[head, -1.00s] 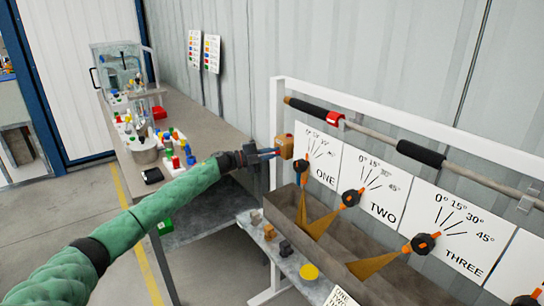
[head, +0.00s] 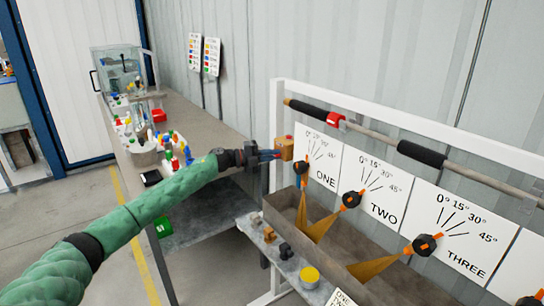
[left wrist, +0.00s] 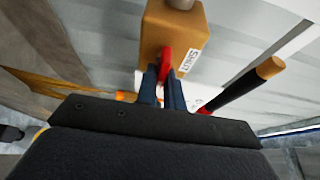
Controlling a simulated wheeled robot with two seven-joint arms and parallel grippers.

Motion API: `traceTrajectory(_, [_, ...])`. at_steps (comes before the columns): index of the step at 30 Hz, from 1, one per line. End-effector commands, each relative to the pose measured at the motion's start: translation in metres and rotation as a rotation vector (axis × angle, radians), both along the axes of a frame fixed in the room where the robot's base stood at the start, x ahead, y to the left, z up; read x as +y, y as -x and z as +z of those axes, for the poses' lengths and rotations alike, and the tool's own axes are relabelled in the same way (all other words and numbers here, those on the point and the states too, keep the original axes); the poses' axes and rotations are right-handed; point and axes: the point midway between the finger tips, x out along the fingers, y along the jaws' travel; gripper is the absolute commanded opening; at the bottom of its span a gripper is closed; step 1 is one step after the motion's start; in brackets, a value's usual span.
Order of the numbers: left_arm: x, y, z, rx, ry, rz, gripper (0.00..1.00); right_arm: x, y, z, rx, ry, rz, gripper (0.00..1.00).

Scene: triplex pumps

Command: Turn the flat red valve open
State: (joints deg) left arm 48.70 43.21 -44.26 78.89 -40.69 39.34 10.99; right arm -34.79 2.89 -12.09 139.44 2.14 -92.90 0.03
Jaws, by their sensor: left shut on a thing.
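A tan-orange box (head: 286,147) is mounted at the left end of the white frame, beside the ONE panel. In the left wrist view the box (left wrist: 182,45) fills the top centre, with a white label on its face. A flat red valve handle (left wrist: 166,64) sticks out of the box's near face. My left gripper (head: 272,155) reaches the box from the left. Its two blue fingers (left wrist: 162,84) are close together, one on each side of the red handle, shut on it. The fingers hide part of the handle. My right gripper is in neither view.
A pipe with a red and black sleeve (head: 310,110) runs along the white frame. Below are orange-black pointers over panels ONE (head: 318,160), TWO (head: 372,188) and THREE (head: 447,232), and a long trough. A cluttered bench (head: 205,137) stands left; open floor lies left of it.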

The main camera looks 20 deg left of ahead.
Motion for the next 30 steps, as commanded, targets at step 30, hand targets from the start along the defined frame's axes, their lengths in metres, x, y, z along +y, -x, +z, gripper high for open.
traceTrajectory(30, [0.055,0.031,-0.004,0.002,0.0,0.0,0.31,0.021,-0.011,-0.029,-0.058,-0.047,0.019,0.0])
